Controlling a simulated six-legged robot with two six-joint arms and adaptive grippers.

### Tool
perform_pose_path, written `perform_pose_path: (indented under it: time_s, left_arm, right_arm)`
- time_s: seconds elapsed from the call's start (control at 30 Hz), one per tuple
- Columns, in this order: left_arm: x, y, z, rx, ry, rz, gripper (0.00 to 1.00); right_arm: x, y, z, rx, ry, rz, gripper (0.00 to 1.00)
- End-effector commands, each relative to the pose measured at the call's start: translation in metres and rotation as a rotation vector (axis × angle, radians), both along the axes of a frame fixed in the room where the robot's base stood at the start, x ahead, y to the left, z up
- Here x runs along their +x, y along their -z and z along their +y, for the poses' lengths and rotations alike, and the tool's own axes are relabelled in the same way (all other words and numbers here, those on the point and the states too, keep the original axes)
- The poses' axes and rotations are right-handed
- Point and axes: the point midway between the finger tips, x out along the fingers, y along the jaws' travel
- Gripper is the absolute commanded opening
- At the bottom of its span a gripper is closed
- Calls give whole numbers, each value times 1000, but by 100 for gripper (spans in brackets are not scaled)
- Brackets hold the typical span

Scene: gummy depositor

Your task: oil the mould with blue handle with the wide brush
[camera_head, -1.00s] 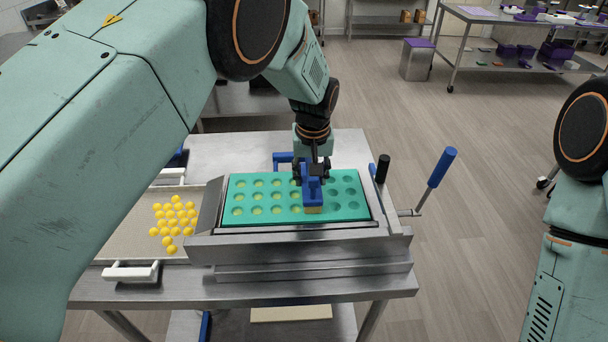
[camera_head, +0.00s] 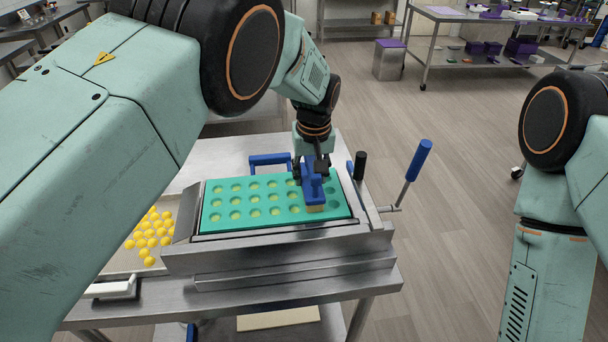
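The teal mould (camera_head: 236,214) with rows of round cavities lies in the metal depositor (camera_head: 280,262) on the table. Many cavities on its left and middle show a yellowish tint. A blue handle (camera_head: 270,159) stands at the mould's back edge. My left gripper (camera_head: 311,172) is shut on the wide brush (camera_head: 313,190), which has a blue body and pale bristles. The bristles are down at the right part of the mould, seemingly touching it. The brush hides some cavities. My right arm is at the right edge; its gripper is out of view.
A tray of yellow gummies (camera_head: 150,238) with a white handle (camera_head: 110,289) is left of the depositor. A blue-gripped lever (camera_head: 418,160) and a black knob (camera_head: 360,166) rise at the depositor's right. Open floor lies beyond. A pale board (camera_head: 278,319) lies below the table.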

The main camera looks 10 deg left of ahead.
Motion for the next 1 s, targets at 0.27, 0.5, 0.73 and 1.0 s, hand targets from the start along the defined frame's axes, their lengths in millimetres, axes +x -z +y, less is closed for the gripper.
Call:
perform_pose_path:
  time_s: [0.27, 0.5, 0.73, 1.0]
  left_arm:
    - [3, 2, -16, -3, 1, 2, 0]
    - [5, 2, -28, -1, 2, 3, 0]
    - [7, 0, -34, -1, 7, 4, 0]
    - [9, 0, -39, -1, 9, 7, 0]
  right_arm:
    - [0, -4, 0, 0, 0, 0, 66]
    - [0, -7, 0, 0, 0, 0, 66]
    - [0, -21, 0, 0, 0, 0, 66]
    - [0, -35, 0, 0, 0, 0, 66]
